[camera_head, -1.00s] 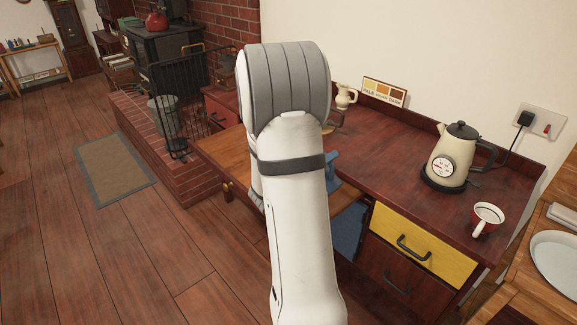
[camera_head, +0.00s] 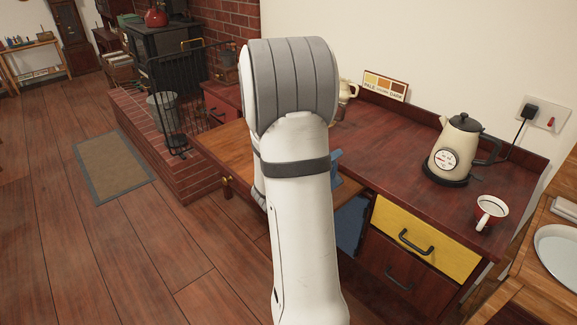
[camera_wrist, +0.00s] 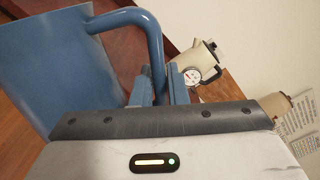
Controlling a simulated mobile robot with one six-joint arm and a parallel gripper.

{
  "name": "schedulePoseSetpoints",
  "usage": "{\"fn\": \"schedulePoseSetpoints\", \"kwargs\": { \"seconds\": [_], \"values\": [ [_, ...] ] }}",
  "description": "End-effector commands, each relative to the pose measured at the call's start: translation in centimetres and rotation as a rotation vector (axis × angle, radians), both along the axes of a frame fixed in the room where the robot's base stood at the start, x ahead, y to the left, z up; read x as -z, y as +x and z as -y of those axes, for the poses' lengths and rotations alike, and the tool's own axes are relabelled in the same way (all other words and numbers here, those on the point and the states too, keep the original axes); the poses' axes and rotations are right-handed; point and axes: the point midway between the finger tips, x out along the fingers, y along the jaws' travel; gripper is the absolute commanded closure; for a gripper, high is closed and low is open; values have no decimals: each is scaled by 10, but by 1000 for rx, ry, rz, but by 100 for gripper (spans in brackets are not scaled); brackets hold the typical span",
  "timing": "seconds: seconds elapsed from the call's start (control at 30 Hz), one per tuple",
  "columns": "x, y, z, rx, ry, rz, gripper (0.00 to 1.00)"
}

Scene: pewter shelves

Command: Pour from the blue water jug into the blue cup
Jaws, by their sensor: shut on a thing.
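The blue water jug (camera_wrist: 50,70) fills the left of the wrist view, with its curved handle (camera_wrist: 154,45) arching to the right. My gripper (camera_wrist: 163,88) is shut on that handle. I cannot make out the blue cup in either view. The jug's mouth and contents are hidden, and I cannot tell how far it is tilted.
A cream kettle (camera_head: 456,148) stands on the dark red counter (camera_head: 400,140), with a red-and-white mug (camera_head: 491,212) near its right end. A cream pitcher (camera_head: 348,88) and a colour card (camera_head: 385,84) are at the back. A wooden board (camera_head: 228,158) sticks out left of my arm.

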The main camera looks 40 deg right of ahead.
Motion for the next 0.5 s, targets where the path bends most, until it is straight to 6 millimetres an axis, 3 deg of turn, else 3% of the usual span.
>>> {"fn": "schedulePoseSetpoints", "kwargs": {
  "seconds": [0.03,0.17,0.27,0.5],
  "values": [
    [14,-6,1,1,-2,72,100],
    [16,-17,2,0,11,236,100],
    [10,-17,2,-1,14,248,100],
    [17,-22,2,-1,18,307,100]
  ]
}}
